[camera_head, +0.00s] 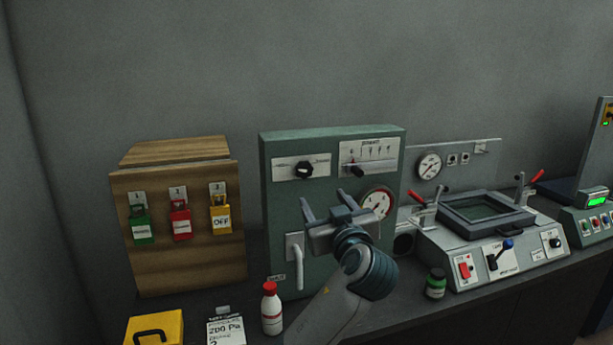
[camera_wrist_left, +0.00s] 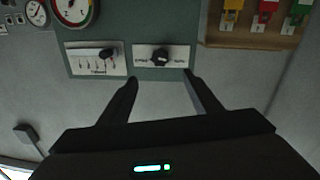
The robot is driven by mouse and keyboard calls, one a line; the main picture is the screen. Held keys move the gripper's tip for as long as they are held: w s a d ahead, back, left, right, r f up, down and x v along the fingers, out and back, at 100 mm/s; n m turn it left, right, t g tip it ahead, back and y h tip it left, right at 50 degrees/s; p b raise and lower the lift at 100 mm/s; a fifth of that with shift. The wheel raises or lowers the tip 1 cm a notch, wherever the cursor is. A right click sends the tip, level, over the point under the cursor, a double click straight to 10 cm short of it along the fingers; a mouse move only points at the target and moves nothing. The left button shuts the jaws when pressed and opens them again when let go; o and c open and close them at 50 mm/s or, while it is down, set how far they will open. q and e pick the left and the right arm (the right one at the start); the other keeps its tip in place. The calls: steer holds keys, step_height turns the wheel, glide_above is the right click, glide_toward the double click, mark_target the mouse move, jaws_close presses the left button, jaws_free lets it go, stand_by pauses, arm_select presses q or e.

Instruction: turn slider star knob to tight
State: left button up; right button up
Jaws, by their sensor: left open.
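A black lobed knob (camera_head: 303,170), which looks like the star knob, sits on a white plate at the upper left of the green cabinet's front. It also shows in the left wrist view (camera_wrist_left: 160,57), where the picture is inverted. Small labels flank it, too small to read surely. A second plate beside it carries a scale and a black slider handle (camera_head: 356,170). My left gripper (camera_head: 328,205) is open and empty, below and in front of the plates. In the left wrist view, its fingertips (camera_wrist_left: 160,78) frame the star knob from a distance, without touching it. My right gripper is out of view.
The green cabinet (camera_head: 275,225) also bears a round gauge (camera_head: 377,203) and a pale handle (camera_head: 294,260). A wooden lock board (camera_head: 180,265) stands left. A red-capped bottle (camera_head: 271,312) and a green jar (camera_head: 435,284) stand on the bench. A framed machine (camera_head: 490,215) stands right.

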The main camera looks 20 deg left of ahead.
arm_select(q)
steer(key=shift+w+a, duration=0.1)
steer(key=p, duration=0.8)
glide_toward(305, 172)
steer(key=x, duration=0.7)
steer(key=shift+r, duration=0.1)
steer(key=shift+w+a+p, duration=0.3)
steer(key=shift+w, duration=0.15)
